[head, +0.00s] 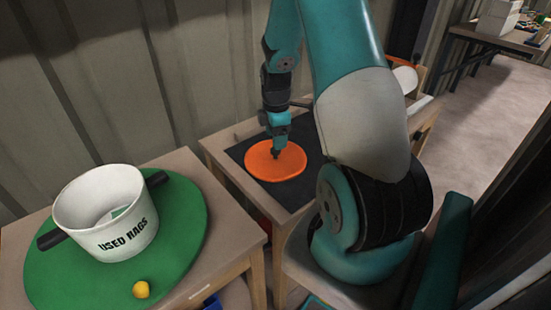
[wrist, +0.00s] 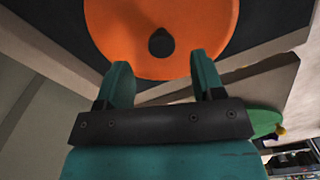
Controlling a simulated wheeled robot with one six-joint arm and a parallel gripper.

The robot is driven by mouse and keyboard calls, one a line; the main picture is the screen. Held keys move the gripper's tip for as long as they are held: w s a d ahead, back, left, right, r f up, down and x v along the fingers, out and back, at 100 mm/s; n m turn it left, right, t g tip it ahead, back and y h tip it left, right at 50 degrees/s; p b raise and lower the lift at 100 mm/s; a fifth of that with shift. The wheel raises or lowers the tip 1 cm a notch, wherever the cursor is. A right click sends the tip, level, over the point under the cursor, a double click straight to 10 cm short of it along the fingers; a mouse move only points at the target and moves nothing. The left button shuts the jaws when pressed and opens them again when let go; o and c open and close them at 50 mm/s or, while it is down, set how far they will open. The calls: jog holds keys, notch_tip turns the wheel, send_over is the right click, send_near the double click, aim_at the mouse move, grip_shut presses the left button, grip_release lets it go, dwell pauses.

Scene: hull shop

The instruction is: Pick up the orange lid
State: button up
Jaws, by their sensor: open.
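The orange lid (head: 270,165) is a flat round disc lying on a dark mat (head: 238,153) on the wooden table beyond my arm. In the wrist view the lid (wrist: 120,32) fills the top middle, with a small dark knob (wrist: 161,43) at its centre. My gripper (head: 276,154) points down over the lid, close to its knob. In the wrist view my gripper (wrist: 163,75) has its two teal fingers apart, with nothing between them. I cannot tell whether the fingertips touch the lid.
A white pot (head: 105,205) marked "USED RAGS" with black handles stands on a green round mat (head: 180,240) on the left table. A gap separates the two tables. A corrugated wall (head: 120,80) stands close behind.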

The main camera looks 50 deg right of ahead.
aim_at(275, 154)
notch_tip(275, 154, down, 5)
jog(key=shift+a+f, duration=0.1)
jog(key=shift+a, duration=0.05)
jog(key=shift+c, duration=0.4)
jog(key=c, duration=0.9)
